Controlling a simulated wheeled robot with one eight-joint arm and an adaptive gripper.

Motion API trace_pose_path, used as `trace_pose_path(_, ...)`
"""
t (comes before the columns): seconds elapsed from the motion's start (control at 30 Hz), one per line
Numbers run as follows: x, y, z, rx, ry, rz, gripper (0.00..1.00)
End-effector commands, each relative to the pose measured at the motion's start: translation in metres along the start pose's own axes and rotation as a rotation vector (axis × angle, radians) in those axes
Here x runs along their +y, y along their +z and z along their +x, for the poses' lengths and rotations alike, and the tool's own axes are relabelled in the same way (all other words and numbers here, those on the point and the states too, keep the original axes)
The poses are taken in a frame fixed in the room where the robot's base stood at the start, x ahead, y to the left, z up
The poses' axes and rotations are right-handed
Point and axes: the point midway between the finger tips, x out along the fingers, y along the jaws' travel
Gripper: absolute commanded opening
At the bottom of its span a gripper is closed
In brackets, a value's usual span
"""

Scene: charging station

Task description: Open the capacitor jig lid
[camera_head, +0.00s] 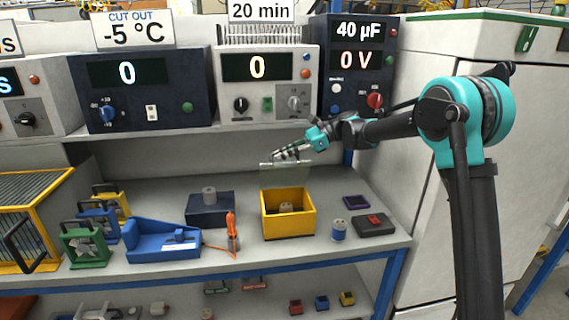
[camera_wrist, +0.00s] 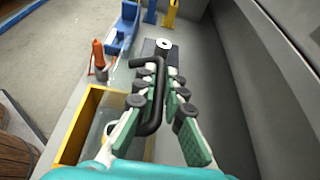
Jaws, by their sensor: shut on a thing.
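The capacitor jig is an open-topped yellow box (camera_head: 289,229) on the bench; its yellow wall also shows at the left of the wrist view (camera_wrist: 82,122). A small pale cylinder (camera_head: 286,208) sits inside it. The clear lid (camera_head: 286,178) stands raised, roughly upright, above the back of the box, and is hard to see. My gripper (camera_head: 277,155) is above the box at the lid's upper edge. In the wrist view, my gripper (camera_wrist: 155,92) is shut on the black lid handle (camera_wrist: 160,85), which lies between its fingers.
A blue-banded spool (camera_head: 338,231) and a red-buttoned black box (camera_head: 374,224) are at right. Instruments (camera_head: 267,85) stand on the shelf above.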

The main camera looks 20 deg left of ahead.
Motion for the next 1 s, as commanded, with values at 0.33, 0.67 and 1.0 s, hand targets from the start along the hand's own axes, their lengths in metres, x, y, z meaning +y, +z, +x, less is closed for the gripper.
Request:
trace_pose_path(0.33, -0.033, 0.000, -0.001, 0.000, -0.003, -0.002, 0.00)
trace_pose_path(0.67, -0.043, -0.001, -0.001, 0.001, -0.003, -0.003, 0.00)
trace_pose_path(1.0, -0.043, -0.001, -0.001, 0.001, -0.003, -0.003, 0.00)
